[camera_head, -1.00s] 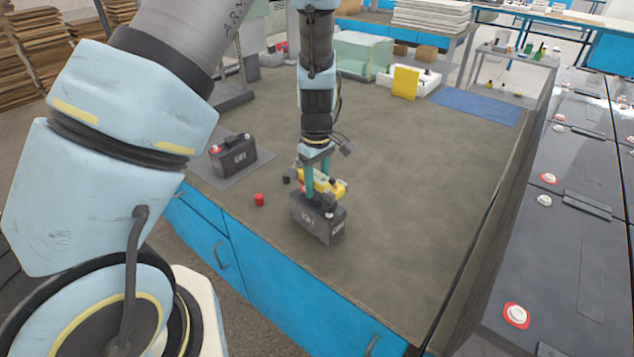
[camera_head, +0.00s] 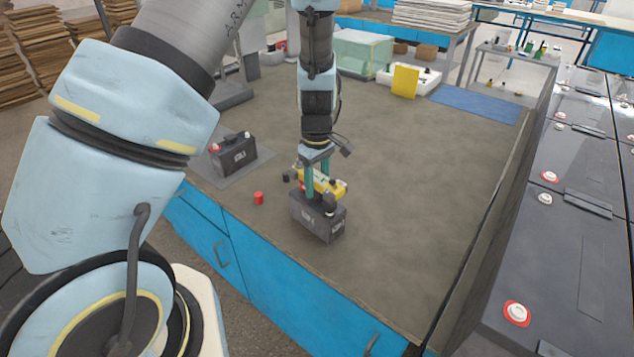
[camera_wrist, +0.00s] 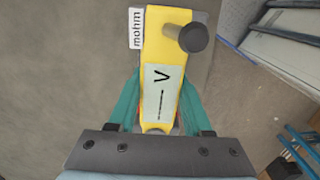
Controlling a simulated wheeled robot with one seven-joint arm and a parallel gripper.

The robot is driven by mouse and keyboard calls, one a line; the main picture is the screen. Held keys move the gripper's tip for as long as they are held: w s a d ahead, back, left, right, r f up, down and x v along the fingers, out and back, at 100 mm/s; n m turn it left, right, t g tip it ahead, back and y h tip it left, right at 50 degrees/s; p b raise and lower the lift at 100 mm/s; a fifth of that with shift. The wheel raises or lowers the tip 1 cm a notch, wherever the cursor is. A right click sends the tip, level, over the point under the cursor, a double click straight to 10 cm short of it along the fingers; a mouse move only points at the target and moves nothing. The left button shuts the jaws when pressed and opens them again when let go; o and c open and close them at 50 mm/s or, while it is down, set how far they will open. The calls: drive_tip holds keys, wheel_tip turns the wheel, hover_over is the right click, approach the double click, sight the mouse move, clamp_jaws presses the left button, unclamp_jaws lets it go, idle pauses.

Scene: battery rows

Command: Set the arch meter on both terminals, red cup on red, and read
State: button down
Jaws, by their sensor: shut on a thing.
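The yellow arch meter (camera_head: 326,185) is between the teal fingers of my gripper (camera_head: 317,182), which is shut on it. It is above the dark battery (camera_head: 316,222) near the table's front edge. Whether its cups touch the terminals I cannot tell; the terminals are mostly hidden. In the wrist view the meter (camera_wrist: 168,60) has a pale display (camera_wrist: 161,92) showing a dash and "V", with no digits that I can read. A dark round knob (camera_wrist: 194,38) sits at its upper right, and a "mohm" tag (camera_wrist: 136,28) sticks out beside it. The red cup cannot be made out clearly.
A second dark battery (camera_head: 233,155) stands on a grey mat to the left. A small red cap (camera_head: 258,198) lies between the batteries. A yellow card (camera_head: 404,82), a clear box (camera_head: 362,55) and a blue mat (camera_head: 476,106) are at the back. The table's right half is clear.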

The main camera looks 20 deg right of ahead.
sight(316, 176)
drive_tip(key=shift+f+b, duration=0.5)
drive_tip(key=shift+f, duration=0.35)
drive_tip(key=shift+c, duration=1.2)
unclamp_jaws()
wheel_tip(316, 176, up, 11)
drive_tip(key=shift+f+b, duration=0.1)
drive_tip(key=shift+b, duration=0.9)
drive_tip(key=s+a+r+m, duration=0.1)
drive_tip(key=a+m, duration=0.1)
drive_tip(key=a, duration=0.8)
drive_tip(key=s+a+r+m+t, duration=0.1)
drive_tip(key=a+r+m, duration=0.1)
drive_tip(key=a, duration=0.8)
drive_tip(key=s+a+r+m, duration=0.1)
drive_tip(key=s+a, duration=0.1)
drive_tip(key=a, duration=0.8)
drive_tip(key=shift+r+m+t, duration=0.3)
drive_tip(key=shift+m, duration=0.1)
